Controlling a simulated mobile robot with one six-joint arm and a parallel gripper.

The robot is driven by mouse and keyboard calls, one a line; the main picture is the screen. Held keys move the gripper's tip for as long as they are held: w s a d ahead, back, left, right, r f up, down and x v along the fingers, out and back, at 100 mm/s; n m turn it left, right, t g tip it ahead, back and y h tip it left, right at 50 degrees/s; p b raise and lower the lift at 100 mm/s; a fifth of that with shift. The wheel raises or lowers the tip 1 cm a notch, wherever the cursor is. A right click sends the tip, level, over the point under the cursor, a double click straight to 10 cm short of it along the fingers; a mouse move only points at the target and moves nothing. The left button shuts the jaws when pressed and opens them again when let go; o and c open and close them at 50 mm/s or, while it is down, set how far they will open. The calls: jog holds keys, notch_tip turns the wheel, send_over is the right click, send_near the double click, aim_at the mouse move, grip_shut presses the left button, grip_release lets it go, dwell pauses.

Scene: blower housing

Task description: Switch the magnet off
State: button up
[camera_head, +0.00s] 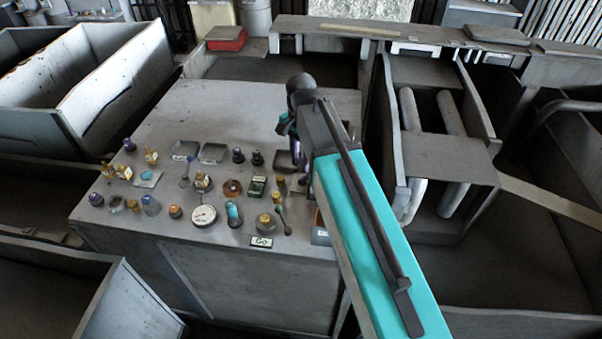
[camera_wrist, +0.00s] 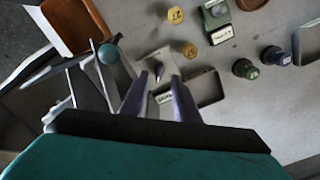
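A grey control panel (camera_head: 240,105) covered with knobs, switches and gauges stands in front of me. My gripper (camera_wrist: 158,78) is over it in the wrist view, its two purple fingers apart. A light plate with a small dark switch (camera_wrist: 157,68) shows between the fingertips, with a label (camera_wrist: 164,98) at its lower edge; the lettering is too small to read for sure. I cannot tell whether the fingers touch the switch. In the head view my arm mostly hides the gripper (camera_head: 302,158) and the controls beneath it. Which control is the magnet's cannot be read.
A lever with a teal ball (camera_wrist: 108,53) stands close left of the fingers in the wrist view, beside an orange-brown box (camera_wrist: 75,25). A round gauge (camera_head: 204,215) and a "Go" label (camera_head: 262,241) are near the panel's front edge.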

aim_at(301, 178)
jog(key=shift+f+p, duration=1)
jog(key=shift+f, duration=2.25)
grip_shut()
